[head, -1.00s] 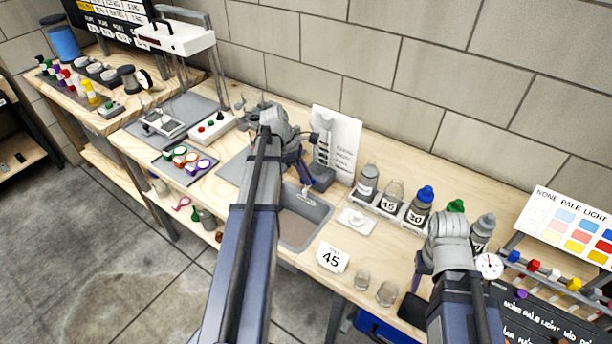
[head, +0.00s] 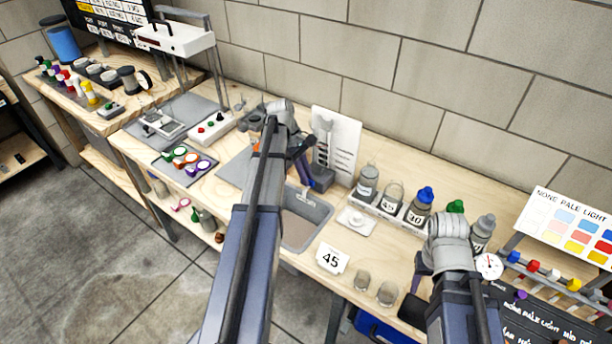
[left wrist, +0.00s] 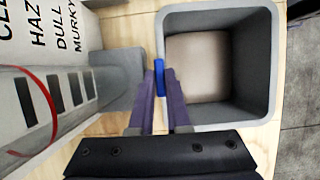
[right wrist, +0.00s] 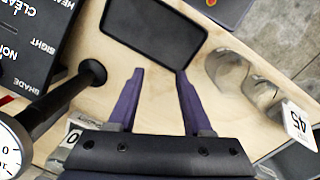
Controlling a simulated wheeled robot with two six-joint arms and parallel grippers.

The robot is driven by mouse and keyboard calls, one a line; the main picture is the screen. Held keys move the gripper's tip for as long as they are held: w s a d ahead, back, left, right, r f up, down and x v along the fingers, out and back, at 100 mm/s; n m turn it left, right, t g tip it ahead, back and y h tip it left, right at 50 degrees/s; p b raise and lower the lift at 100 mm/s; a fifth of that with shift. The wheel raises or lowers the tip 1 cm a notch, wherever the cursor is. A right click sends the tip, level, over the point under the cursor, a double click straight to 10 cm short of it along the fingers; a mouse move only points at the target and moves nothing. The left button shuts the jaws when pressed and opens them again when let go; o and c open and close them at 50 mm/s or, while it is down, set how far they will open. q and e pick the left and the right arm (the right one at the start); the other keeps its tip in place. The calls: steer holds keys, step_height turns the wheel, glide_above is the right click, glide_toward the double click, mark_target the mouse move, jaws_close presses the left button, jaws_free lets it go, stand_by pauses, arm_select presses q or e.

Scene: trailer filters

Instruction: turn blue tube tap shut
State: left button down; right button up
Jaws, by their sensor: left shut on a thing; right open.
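The blue tap handle (left wrist: 160,78) shows in the left wrist view as a small upright blue piece between my left fingertips, at the sink's edge. My left gripper (left wrist: 159,80) is shut on it. In the head view, my left gripper (head: 303,168) is above the sink (head: 326,212), and the arm and fingers hide the tap there. A grey block (left wrist: 118,82) stands just left of the fingers. The tube itself is not clearly visible. My right gripper (right wrist: 156,75) is open and empty over the bench; in the head view it (head: 420,270) is at the right.
A white printed card (head: 338,140) stands behind the grey block. Bottles, one with a blue cap (head: 425,194), stand in a rack to the right. A "45" card (head: 332,258) and two small glasses (head: 386,293) are near the front edge. A dark tray (right wrist: 155,28) lies beyond my right fingers.

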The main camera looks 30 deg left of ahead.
stand_by(0.3)
arm_select(q)
steer(key=c, duration=1.2)
jaws_free()
steer(key=shift+o, duration=0.2)
steer(key=shift+r, duration=0.15)
arm_select(e)
steer(key=shift+r, duration=0.15)
arm_select(q)
steer(key=p+v, duration=0.7)
steer(key=shift+r, duration=0.25)
arm_select(e)
step_height(320, 180, up, 7)
arm_select(q)
steer(key=shift+a, duration=0.15)
arm_select(e)
steer(key=shift+s, duration=0.1)
